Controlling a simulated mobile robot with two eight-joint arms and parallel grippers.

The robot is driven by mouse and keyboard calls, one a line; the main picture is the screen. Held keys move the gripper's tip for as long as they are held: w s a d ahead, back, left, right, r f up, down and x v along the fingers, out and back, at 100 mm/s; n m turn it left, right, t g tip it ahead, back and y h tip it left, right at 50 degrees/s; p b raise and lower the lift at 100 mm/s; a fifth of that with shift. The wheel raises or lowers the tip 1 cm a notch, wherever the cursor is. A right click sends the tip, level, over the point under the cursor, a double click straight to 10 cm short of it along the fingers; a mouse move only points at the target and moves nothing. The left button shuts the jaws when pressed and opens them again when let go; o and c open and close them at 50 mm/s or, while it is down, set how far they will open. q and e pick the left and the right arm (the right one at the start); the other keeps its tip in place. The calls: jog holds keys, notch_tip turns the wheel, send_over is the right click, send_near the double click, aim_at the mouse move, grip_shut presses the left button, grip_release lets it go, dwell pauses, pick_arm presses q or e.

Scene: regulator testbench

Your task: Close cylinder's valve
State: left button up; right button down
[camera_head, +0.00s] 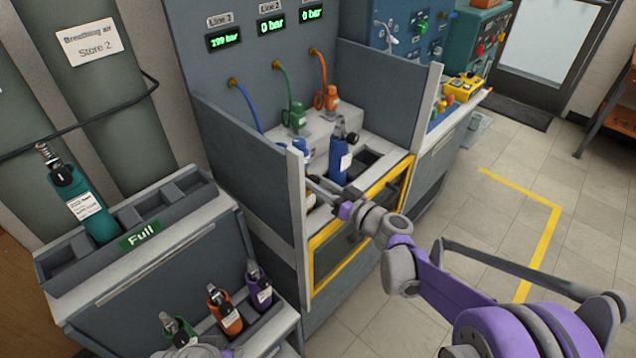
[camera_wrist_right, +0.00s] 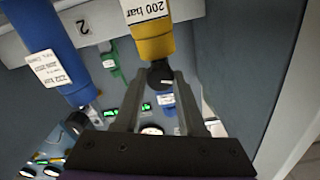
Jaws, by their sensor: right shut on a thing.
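A yellow cylinder (camera_wrist_right: 152,40) with a 200 bar label hangs inverted in the tilted right wrist view, its black valve knob (camera_wrist_right: 160,75) between my right gripper's fingers. My right gripper (camera_wrist_right: 160,88) is shut on this knob. In the head view, the right gripper (camera_head: 308,184) reaches behind the bench's left side panel, which hides most of the yellow cylinder. A blue cylinder (camera_head: 340,160) stands upright in the bench beside it and also shows in the right wrist view (camera_wrist_right: 48,52).
Grey side panels (camera_head: 258,168) flank the bench, and a yellow-framed front (camera_head: 350,232) closes it. Displays and blue, green and orange hoses (camera_head: 283,82) are behind. A rack marked Full (camera_head: 140,236) holds a teal cylinder (camera_head: 85,205); orange and purple ones stand below.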

jog(key=m, duration=1.4)
jog(key=shift+f, duration=0.1)
jog(key=shift+m, duration=0.3)
jog(key=shift+c, duration=2.4)
grip_release()
jog(key=shift+d, duration=0.1)
jog(key=v, duration=1)
jog(key=shift+s+d, duration=0.25)
